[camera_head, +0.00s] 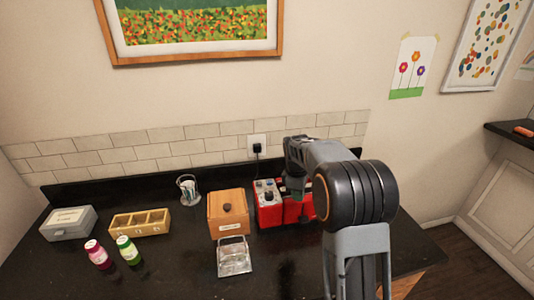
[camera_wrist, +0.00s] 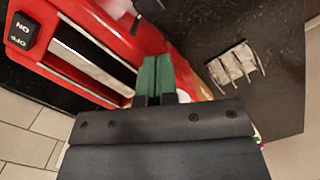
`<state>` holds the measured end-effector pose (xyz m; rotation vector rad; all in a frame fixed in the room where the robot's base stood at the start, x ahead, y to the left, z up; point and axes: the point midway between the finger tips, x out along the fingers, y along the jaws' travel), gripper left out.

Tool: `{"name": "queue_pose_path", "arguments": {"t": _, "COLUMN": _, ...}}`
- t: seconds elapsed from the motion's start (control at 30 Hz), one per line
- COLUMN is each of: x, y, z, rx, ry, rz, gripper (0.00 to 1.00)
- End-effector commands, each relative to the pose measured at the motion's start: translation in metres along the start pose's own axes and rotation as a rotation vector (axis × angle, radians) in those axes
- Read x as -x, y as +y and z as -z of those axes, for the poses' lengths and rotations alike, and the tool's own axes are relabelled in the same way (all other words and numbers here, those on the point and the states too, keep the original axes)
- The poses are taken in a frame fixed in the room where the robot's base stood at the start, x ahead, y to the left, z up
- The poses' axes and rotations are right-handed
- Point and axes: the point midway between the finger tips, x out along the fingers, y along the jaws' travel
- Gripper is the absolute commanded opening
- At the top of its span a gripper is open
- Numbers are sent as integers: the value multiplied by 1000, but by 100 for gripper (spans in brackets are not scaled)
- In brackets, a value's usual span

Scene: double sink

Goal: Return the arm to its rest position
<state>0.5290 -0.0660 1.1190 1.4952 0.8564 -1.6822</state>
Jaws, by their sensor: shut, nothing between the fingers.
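My arm reaches over the dark counter from the right in the head view. My gripper (camera_wrist: 157,76) shows in the wrist view with its two green fingers together, shut and with nothing between them. It is close over or beside a red appliance (camera_wrist: 165,30), which has slots and an ON/OFF switch (camera_wrist: 22,30). Whether the fingers touch the appliance I cannot tell. In the head view the red appliance (camera_head: 267,214) stands at the middle right of the counter, and my arm hides part of it. The fingertips are hard to make out there.
A tiled wall stands behind.

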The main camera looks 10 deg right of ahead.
Motion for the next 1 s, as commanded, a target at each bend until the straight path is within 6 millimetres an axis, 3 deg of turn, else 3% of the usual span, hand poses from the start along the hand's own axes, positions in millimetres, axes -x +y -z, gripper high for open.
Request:
{"name": "queue_pose_path", "arguments": {"t": 0.2, "x": -5, "y": 0, "z": 1, "rx": -160, "ry": 9, "rz": -6, "gripper": 0}}
{"name": "queue_pose_path", "arguments": {"t": 0.33, "x": -21, "y": -19, "z": -3, "rx": -363, "ry": 10, "rz": 19, "gripper": 0}}
{"name": "queue_pose_path", "arguments": {"t": 0.7, "x": 9, "y": -127, "z": -34, "rx": -909, "ry": 169, "rz": -42, "gripper": 0}}
{"name": "queue_pose_path", "arguments": {"t": 0.9, "x": 19, "y": -188, "z": -54, "rx": -1057, "ry": 307, "rz": -83, "gripper": 0}}
{"name": "queue_pose_path", "arguments": {"t": 1.0, "x": 22, "y": -208, "z": -61, "rx": -1062, "ry": 366, "rz": -106, "gripper": 0}}
